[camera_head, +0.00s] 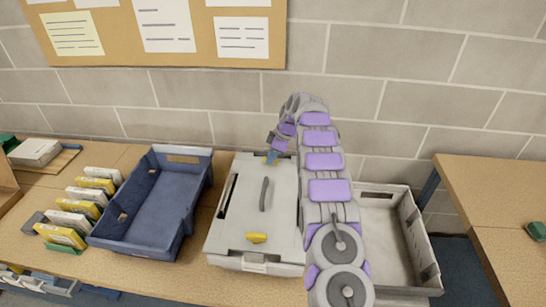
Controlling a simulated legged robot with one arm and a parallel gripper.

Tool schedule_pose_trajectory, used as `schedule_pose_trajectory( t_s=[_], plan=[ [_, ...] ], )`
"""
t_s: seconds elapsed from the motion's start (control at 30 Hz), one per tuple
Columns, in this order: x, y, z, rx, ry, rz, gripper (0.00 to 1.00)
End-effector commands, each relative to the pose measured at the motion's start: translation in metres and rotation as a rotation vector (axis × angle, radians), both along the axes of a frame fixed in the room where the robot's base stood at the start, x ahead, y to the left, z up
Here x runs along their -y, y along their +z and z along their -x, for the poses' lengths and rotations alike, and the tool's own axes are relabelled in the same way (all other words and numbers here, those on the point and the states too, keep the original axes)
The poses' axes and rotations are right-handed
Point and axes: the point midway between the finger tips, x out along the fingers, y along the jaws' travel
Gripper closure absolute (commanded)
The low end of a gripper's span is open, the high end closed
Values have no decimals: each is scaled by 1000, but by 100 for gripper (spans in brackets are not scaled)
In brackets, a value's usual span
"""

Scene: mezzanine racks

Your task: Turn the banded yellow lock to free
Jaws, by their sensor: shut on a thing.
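A light grey case (225,238) stands on the wooden bench, with a dark grey bar handle (264,194) on its lid. A plain yellow lock (256,238) sits at the lid's near edge. The banded yellow lock (271,158) is at the far edge of the lid, yellow with a blue part showing. My gripper (274,149) reaches down over it from behind and is shut on it. The gripper's fingers hide much of this lock, and I cannot tell exactly how far it is turned.
A dark blue tray (106,234) stands left of the case, and a row of yellow and white boxes (75,221) beyond it. A grey open bin (427,270) is to the right, partly behind my arm. Another bench (495,195) is at the far right. A block wall stands behind.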

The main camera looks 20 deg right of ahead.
Motion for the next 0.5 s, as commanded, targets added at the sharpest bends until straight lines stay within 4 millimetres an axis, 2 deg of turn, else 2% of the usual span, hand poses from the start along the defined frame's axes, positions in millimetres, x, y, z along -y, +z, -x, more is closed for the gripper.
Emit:
schedule_pose_trajectory(
  t_s=[0.2, 0.5],
  plan=[
    [13, -1, 2, -1, 14, -14, 100],
    [13, -1, 1, -2, 15, -13, 100]
  ],
)
